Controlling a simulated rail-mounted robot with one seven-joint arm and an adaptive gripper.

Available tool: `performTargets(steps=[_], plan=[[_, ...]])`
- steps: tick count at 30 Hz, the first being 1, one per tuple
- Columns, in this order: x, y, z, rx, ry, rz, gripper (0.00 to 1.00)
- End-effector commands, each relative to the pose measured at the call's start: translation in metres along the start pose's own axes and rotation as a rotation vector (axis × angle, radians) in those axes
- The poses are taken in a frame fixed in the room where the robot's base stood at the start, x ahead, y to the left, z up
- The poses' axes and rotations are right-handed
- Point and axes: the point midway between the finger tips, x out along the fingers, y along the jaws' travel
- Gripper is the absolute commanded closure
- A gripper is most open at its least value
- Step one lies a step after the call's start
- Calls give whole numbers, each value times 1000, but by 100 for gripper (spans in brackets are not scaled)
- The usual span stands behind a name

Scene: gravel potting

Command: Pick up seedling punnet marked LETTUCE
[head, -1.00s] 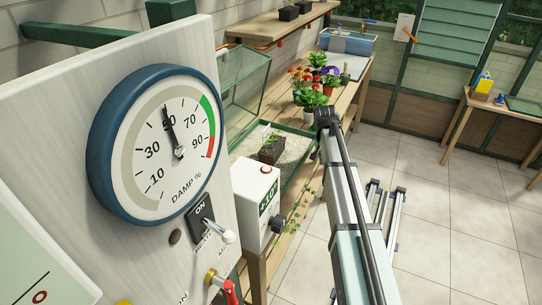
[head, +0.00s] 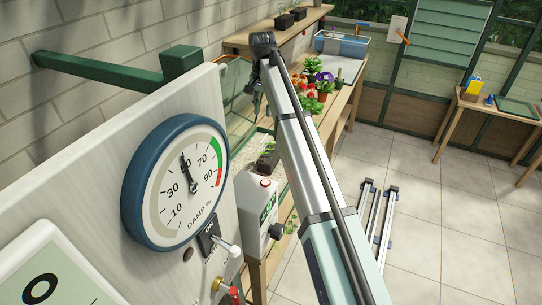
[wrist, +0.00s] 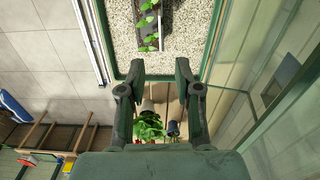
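A dark punnet with green seedlings (wrist: 148,28) stands on pale gravel in a green-framed case, at the top of the wrist view. In the head view this punnet (head: 267,160) is partly hidden behind my arm. No LETTUCE mark can be read on it. My gripper (wrist: 160,76) is open and empty, its fingers wide apart near the case's edge, with the punnet beyond the fingertips. In the head view my gripper (head: 257,98) is small and partly hidden by my arm, above the case.
The case's glass lid (head: 236,80) stands open. Potted flowers (head: 318,88) stand on the bench beyond. Two dark punnets (head: 285,21) sit on the upper shelf. A panel with a damp gauge (head: 178,182) and a white box (head: 254,210) stand near.

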Motion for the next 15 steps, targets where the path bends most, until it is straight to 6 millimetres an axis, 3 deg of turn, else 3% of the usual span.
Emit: performTargets(steps=[9, 15], plan=[[62, 2, 1, 0, -1, 2, 67], [88, 1, 0, 1, 0, 1, 67]])
